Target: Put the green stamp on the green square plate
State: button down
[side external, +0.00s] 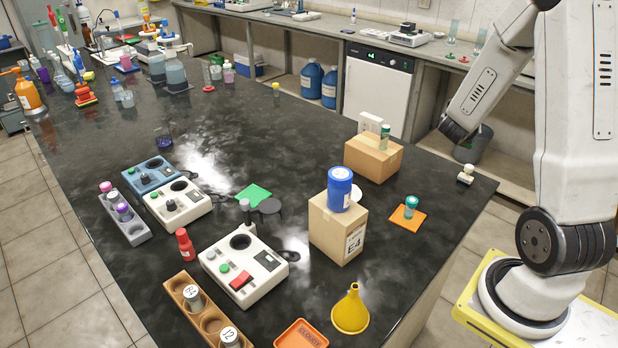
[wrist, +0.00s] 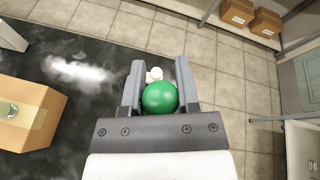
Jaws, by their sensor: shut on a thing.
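In the wrist view my gripper (wrist: 158,75) is shut on the green stamp (wrist: 159,98). Its round green knob shows between the two grey fingers, and the rest of it is hidden beneath. In the side view my arm reaches in from the upper right. The fingers and the held stamp cannot be made out there. The green square plate (side external: 253,194) lies flat and bare on the black bench, left of the tall cardboard box and well left of my arm. The plate is not in the wrist view.
A white stamp (side external: 466,175) stands near the right edge.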

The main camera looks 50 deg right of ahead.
jog(key=shift+s+a+f+m+g, duration=0.1)
jog(key=shift+a+f+m+g, duration=0.05)
jog(key=shift+m+g, duration=0.55)
jog(key=shift+s+a+f+m+g, duration=0.15)
jog(key=shift+m+g, duration=0.4)
jog(key=shift+g, duration=0.3)
jog(key=shift+w+a+f+m+g, duration=0.1)
jog(key=shift+f+m+g, duration=0.05)
jog(key=shift+m+g, duration=0.55)
jog(key=w+a+f+m+g+y, duration=0.4)
jog(key=w+a+m+y, duration=0.2)
jog(key=a+m+y, duration=0.5)
jog(key=w+a+f+m+g+y, duration=0.3)
jog(key=w+a+f+m+y, duration=0.3)
jog(key=a+m+y, duration=0.55)
jog(key=w+a+r+m+t, duration=0.4)
jog(key=w+a+m+t, duration=0.25)
jog(key=w, duration=0.25)
jog(key=w+a+r+m+t+y, duration=0.1)
jog(key=w+a+r+m+t, duration=0.3)
jog(key=w+a+m+t, duration=0.25)
jog(key=w+a+r+m+t, duration=0.45)
jog(key=w+m+t, duration=0.2)
jog(key=w, duration=0.35)
notch_tip(320, 180, down, 8)
jog(key=shift+w, duration=0.25)
